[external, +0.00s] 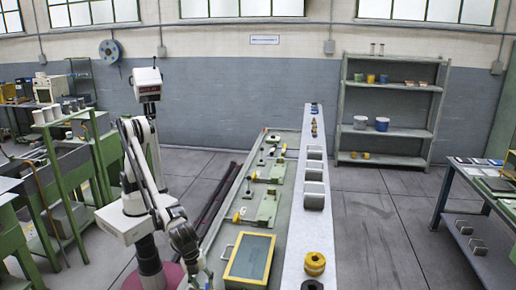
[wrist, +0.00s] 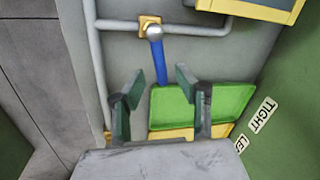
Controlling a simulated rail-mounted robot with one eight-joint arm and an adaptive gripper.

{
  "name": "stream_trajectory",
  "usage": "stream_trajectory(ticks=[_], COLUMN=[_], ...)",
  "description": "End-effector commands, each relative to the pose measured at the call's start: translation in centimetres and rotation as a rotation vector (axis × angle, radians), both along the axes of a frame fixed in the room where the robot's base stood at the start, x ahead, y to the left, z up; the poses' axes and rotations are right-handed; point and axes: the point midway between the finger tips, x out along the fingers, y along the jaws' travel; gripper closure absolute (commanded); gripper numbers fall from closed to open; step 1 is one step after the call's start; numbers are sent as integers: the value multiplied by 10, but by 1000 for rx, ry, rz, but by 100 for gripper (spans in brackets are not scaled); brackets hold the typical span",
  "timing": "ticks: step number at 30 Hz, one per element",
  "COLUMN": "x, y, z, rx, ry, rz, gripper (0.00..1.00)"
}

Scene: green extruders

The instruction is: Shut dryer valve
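A blue lever (wrist: 161,68) with a silver ball (wrist: 155,32) at its upper end shows in the wrist view. The ball lies over a yellow fitting (wrist: 147,20) on a grey pipe (wrist: 115,25). I take this lever to be the dryer valve, but no label confirms it. My gripper (wrist: 160,75) is open. Its two dark green fingers are spread, with the lower part of the lever appearing between them. I see no contact with the lever. In the external view my arm reaches down at the near left end of the bench; its fingertips are not clear there.
A green plate with a yellow edge (wrist: 222,105) lies beside the right finger. A yellow-framed box (external: 250,260) sits on the near end of the bench. White labels (wrist: 264,115) are on the green side wall. A white strip with yellow rolls (external: 315,263) runs alongside.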

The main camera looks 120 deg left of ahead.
Motion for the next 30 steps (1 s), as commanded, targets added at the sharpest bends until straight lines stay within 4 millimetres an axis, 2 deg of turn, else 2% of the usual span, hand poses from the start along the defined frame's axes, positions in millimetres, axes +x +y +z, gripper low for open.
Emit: stream_trajectory(ticks=[3,7,18,20,26,30], x=[3,4,5,5,5,5], y=[2,4,4,4,4,4], z=[-16,-27,-33,-33,-32,-32], rx=[0,0,0,0,0,0], ry=[0,0,0,0,0,0], rz=[1,1,0,0,0,0], gripper=[68,68,68,73,100,100])
